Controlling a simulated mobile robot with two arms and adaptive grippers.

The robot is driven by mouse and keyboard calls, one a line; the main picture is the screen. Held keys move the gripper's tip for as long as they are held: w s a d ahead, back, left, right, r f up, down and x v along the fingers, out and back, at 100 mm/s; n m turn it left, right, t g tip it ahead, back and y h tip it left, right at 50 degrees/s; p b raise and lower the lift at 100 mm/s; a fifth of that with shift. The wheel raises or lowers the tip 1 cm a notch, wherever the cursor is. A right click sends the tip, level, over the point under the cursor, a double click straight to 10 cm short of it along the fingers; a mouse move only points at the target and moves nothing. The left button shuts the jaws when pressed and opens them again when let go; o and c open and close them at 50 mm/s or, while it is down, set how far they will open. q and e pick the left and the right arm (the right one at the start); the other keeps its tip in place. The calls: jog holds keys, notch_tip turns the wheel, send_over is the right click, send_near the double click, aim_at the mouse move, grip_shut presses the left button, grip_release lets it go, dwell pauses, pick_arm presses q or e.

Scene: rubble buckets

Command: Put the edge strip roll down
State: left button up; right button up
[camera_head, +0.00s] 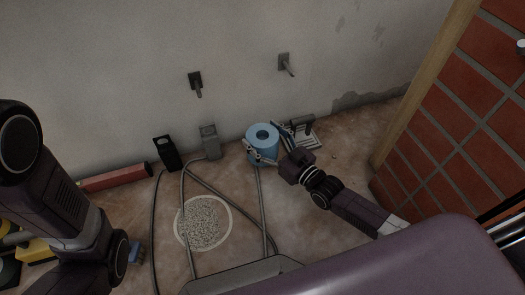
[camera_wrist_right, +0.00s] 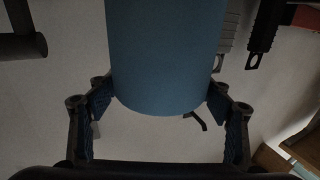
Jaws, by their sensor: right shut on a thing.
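The edge strip roll is a blue cylinder (camera_head: 261,149) with a hole in its top, standing upright near the back wall in the head view. My right gripper (camera_head: 268,154) is shut on it, with a finger on each side. In the right wrist view the roll (camera_wrist_right: 165,60) fills the upper middle, between the blue-padded fingers of my right gripper (camera_wrist_right: 160,108). I cannot tell whether the roll's base touches the floor.
A round patch of gravel with a pale rim (camera_head: 203,222) lies in front, among grey tubes. A black tool (camera_head: 165,152) and a grey one (camera_head: 210,141) stand by the wall (camera_head: 110,90). A brick panel (camera_head: 460,110) is at right. Floor left of it is clear.

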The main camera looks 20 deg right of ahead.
aim_at(274, 154)
jog(key=shift+f+b, duration=1.8)
jog(key=shift+f, duration=0.55)
jog(key=shift+r, duration=0.1)
jog(key=o, duration=1.1)
jog(key=shift+p, duration=0.3)
jog(key=p+v, duration=0.6)
jog(key=v, duration=0.4)
jog(key=shift+s+d+r, duration=0.1)
jog(key=shift+s+d, duration=0.05)
jog(key=shift+s, duration=0.25)
jog(key=shift+s+d, duration=0.25)
jog(key=shift+s, duration=0.3)
